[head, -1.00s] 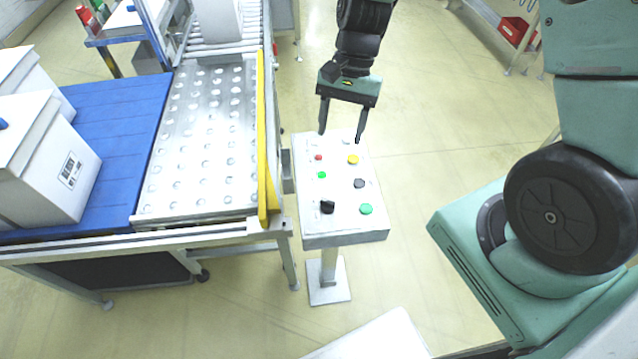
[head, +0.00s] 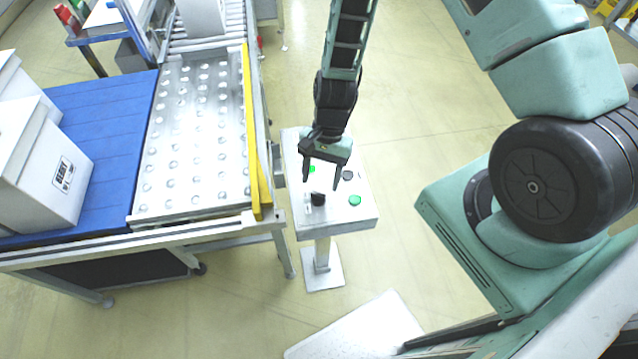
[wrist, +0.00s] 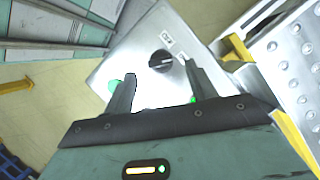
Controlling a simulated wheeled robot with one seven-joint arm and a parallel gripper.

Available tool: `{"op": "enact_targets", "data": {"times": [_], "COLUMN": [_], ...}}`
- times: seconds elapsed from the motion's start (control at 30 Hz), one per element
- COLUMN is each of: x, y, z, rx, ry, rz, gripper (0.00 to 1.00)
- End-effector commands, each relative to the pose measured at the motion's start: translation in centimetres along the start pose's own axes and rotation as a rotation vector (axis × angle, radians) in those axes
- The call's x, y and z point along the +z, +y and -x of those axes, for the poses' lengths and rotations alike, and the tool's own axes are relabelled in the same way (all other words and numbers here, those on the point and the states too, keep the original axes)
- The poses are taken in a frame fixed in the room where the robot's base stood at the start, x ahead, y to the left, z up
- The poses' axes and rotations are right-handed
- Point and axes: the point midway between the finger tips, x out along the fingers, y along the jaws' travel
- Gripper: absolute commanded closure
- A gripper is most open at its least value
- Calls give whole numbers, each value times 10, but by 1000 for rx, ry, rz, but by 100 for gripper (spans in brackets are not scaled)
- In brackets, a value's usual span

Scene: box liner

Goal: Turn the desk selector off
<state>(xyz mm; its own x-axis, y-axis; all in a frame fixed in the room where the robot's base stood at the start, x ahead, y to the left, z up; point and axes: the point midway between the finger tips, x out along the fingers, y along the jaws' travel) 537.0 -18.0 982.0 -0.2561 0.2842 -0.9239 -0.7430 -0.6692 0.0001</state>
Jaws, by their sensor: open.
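The desk selector is a black rotary knob (head: 318,198) at the near left of the silver control panel (head: 345,215). In the wrist view the knob (wrist: 161,61) shows ahead of the fingers, with two small white labels beside it. My gripper (head: 320,183) is open and empty, above the panel, with its fingers near the knob in the head view. In the wrist view my gripper (wrist: 160,85) has its fingers spread to either side, just short of the knob. I see no contact. The far part of the panel is hidden behind my arm.
Another green button (head: 312,169) is close to my fingers. A conveyor table with a yellow rail (head: 256,140) stands left of the panel.

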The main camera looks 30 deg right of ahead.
Motion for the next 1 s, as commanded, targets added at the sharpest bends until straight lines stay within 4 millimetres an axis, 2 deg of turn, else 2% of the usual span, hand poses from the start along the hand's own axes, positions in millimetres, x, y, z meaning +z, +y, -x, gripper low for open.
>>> {"op": "enact_targets", "data": {"times": [0.1, 0.3, 0.67, 0.7, 0.8, 0.87, 1.0], "x": [2, 1, 0, 0, 0, 0, 0], "y": [1, 0, 0, 0, 0, 0, 0], "z": [-15, -32, -37, -37, -37, -37, -37], "rx": [2, 1, 0, 0, 0, 0, 0], "ry": [-3, -2, 0, 0, 0, 0, 0], "rz": [-1, -1, 0, 0, 0, 0, 1], "gripper": [44, 44, 44, 46, 74, 88, 88]}}
